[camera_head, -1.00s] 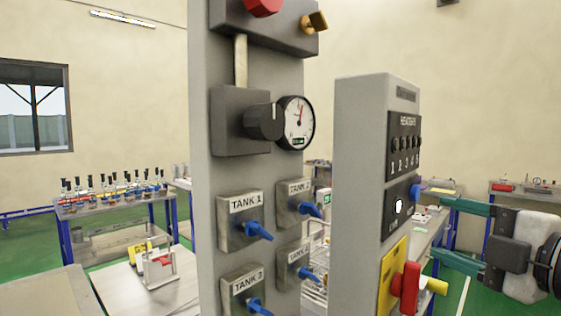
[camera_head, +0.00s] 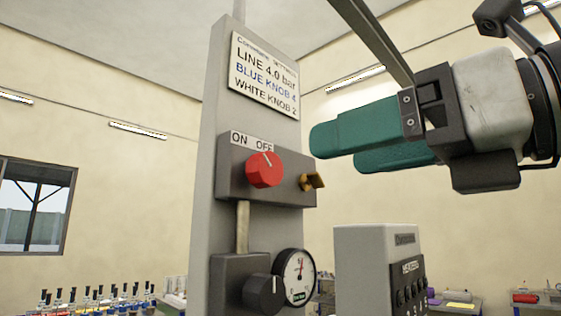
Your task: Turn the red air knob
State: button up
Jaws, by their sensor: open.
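The red air knob (camera_head: 264,170) sits on the front of a dark box (camera_head: 232,180) on the tall grey panel. A label reading ON and OFF (camera_head: 252,141) is just above it. The knob's white mark is near its top, under OFF. My gripper (camera_head: 334,150) comes in from the right with its two green fingers pointing left. It is open, empty and apart from the knob, to its right and slightly higher in the picture. The fingers overlap in this view, so their gap is hard to see.
A brass-coloured fitting (camera_head: 312,182) sticks out of the box's right side, below my fingertips. Lower down are a black knob (camera_head: 263,293) and a round gauge (camera_head: 299,276). A sign (camera_head: 265,75) is above. A shorter grey cabinet (camera_head: 362,270) stands at lower right.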

aim_at(272, 169)
jog(key=p+x, duration=0.2)
jog(key=x, duration=0.8)
jog(key=c, duration=1.1)
